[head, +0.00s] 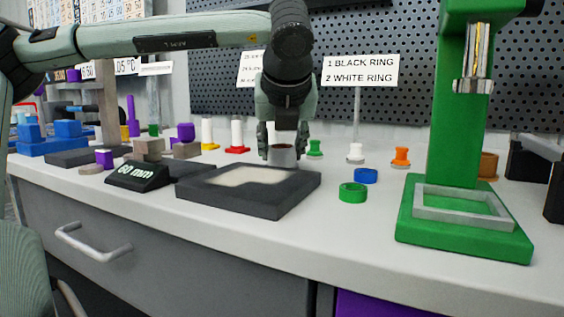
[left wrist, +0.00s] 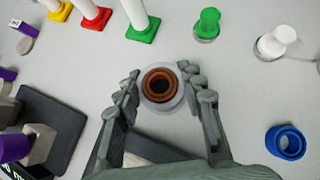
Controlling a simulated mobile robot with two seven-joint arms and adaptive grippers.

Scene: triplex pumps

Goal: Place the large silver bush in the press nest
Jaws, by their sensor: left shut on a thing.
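My left gripper (head: 283,142) is shut on the large silver bush (head: 284,160), its fingers pointing down. The bush is upright, close behind the dark tray; whether it touches the bench cannot be told. In the left wrist view the silver bush (left wrist: 161,104) sits between the two fingertips (left wrist: 163,88), with a brown ring-shaped part showing inside its bore. The green press (head: 460,110) stands at the right, and a grey square frame (head: 440,213), which looks like the press nest, lies empty on its base. My right gripper is not in view.
A dark tray (head: 280,199) with a pale recess lies in front of the gripper. A green ring (head: 353,193) and a blue ring (head: 366,176) lie between gripper and press. White (head: 356,154) and orange (head: 400,158) spools stand behind. The bench front beside the press is clear.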

